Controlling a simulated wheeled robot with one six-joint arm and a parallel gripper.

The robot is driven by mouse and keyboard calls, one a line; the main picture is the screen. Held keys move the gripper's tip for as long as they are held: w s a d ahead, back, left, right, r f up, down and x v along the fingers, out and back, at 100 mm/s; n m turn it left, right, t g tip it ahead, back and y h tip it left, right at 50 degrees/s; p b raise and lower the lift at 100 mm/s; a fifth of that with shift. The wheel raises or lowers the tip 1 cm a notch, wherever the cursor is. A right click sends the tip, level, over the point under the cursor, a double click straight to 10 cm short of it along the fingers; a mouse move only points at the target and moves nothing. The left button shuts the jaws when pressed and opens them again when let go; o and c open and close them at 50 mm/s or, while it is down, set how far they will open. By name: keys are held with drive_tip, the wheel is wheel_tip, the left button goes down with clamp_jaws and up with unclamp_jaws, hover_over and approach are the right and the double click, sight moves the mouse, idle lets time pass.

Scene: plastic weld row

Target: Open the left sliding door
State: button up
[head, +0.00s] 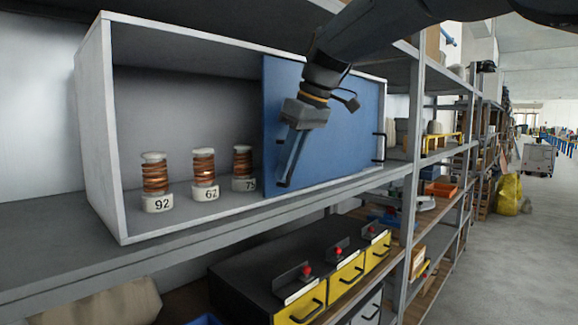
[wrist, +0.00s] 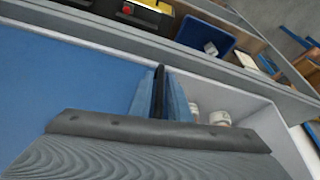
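A blue sliding door (head: 325,125) covers the right part of a white cabinet (head: 92,130). The cabinet's left part is open. My gripper (head: 285,180) is at the blue panel's left edge, pointing down. In the wrist view my gripper's fingers (wrist: 160,100) are close together around a dark upright bar, which looks like the door's handle (wrist: 160,80). The blue panel also shows at the left of the wrist view (wrist: 65,80). A second black handle (head: 380,148) is at the panel's right end. Whether two panels overlap there is hard to tell.
Below the shelf is a black unit with yellow drawers (head: 345,278). A grey shelf post (head: 412,170) stands right of the cabinet.

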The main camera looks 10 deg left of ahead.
drive_tip(key=shift+o, duration=0.9)
drive_tip(key=w+b+v, duration=0.1)
drive_tip(key=v, duration=0.6)
drive_tip(key=shift+s+r+b, duration=0.35)
drive_tip(key=shift+s, duration=0.2)
drive_tip(key=shift+d, duration=0.15)
